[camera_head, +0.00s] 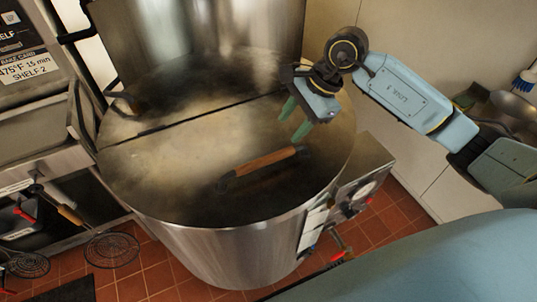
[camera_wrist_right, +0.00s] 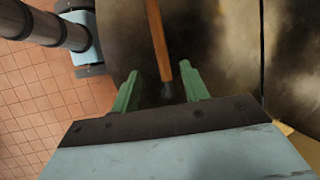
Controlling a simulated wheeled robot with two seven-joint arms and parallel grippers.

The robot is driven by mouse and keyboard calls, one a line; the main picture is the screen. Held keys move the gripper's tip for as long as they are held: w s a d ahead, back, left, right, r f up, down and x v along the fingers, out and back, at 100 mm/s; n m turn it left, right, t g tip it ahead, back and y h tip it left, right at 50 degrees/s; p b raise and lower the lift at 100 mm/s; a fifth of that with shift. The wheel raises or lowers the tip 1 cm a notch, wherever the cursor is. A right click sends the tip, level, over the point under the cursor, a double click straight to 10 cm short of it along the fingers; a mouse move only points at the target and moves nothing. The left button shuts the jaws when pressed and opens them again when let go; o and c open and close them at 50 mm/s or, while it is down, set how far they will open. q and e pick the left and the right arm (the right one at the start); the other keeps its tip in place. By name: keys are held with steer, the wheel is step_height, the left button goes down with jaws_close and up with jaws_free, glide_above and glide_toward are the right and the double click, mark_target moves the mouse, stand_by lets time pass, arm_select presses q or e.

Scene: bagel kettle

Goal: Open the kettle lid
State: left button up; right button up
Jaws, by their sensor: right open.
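The large round steel kettle (camera_head: 225,243) stands in the middle of the head view with its lid (camera_head: 180,165) lying flat and closed on top. A wooden bar handle (camera_head: 262,166) with dark end mounts sits on the front half of the lid. My right gripper (camera_head: 294,121) is open and empty, above the lid just behind the handle's right end. In the right wrist view the handle (camera_wrist_right: 158,45) runs away from between the two green fingers (camera_wrist_right: 163,93), with its dark near end close to them. No contact shows. My left gripper is not in view.
A control box (camera_head: 362,185) with a red-handled valve is on the kettle's right side. A tall steel panel (camera_head: 200,30) rises behind the lid. Red tile floor (camera_head: 150,275) shows below.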

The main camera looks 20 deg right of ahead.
mark_target(267, 158)
steer(key=p+x, duration=0.1)
steer(key=x, duration=1.2)
steer(key=shift+s+p, duration=0.1)
steer(key=shift+p, duration=0.2)
steer(key=shift+r, duration=0.1)
jaws_close()
